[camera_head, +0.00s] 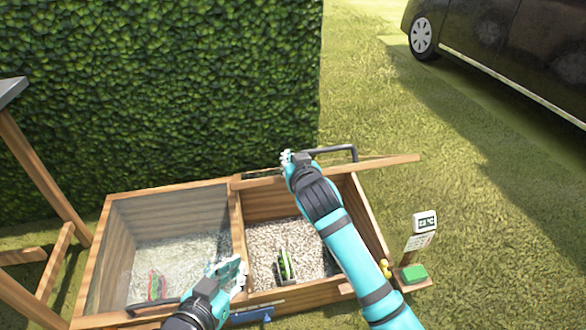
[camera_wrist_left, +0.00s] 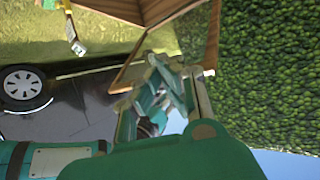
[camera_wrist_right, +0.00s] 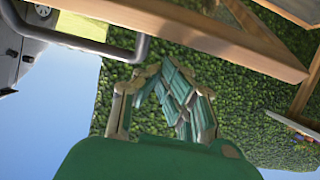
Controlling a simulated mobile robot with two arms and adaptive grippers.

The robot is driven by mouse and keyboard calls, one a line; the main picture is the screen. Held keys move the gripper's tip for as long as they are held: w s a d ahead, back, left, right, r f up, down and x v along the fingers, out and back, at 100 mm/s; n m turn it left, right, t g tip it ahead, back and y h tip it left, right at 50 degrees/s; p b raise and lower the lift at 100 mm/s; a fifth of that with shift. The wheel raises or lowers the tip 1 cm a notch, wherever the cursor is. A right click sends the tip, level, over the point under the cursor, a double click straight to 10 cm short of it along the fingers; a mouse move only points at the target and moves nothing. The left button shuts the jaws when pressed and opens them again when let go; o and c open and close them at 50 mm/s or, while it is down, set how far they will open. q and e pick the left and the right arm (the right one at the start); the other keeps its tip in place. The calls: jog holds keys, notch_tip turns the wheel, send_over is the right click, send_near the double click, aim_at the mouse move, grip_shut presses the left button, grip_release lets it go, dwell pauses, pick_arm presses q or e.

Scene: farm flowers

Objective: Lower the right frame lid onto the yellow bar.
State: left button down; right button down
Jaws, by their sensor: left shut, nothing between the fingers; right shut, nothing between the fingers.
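The right frame lid (camera_head: 385,163) stands raised over the right compartment, seen nearly edge-on, with its dark handle (camera_head: 345,149) at the top. My right gripper (camera_head: 287,157) is shut and empty at the lid's upper edge, left of the handle. In the right wrist view the handle (camera_wrist_right: 95,47) and the wooden lid edge (camera_wrist_right: 190,30) pass close beyond the shut fingers (camera_wrist_right: 180,85). My left gripper (camera_head: 238,268) is shut and empty above the front of the divider. A small yellow piece (camera_head: 386,266) shows at the box's right side; I cannot tell if it is the yellow bar.
The left lid (camera_head: 165,230) lies closed, its handle (camera_head: 150,306) at the front. A green packet (camera_head: 285,264) stands in the right compartment's gravel (camera_head: 262,236). A white display (camera_head: 425,222) and green block (camera_head: 413,273) are at right. A hedge (camera_head: 160,90) rises behind; grass lies right.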

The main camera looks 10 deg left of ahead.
pick_arm(q)
jog(key=shift+w+d+r+t, duration=0.15)
jog(key=shift+w+r+t, duration=0.2)
jog(key=shift+r, duration=0.3)
pick_arm(e)
jog(key=shift+s+d+f, duration=0.1)
jog(key=shift+s+f, duration=0.25)
jog(key=shift+f, duration=0.1)
jog(key=shift+f, duration=0.1)
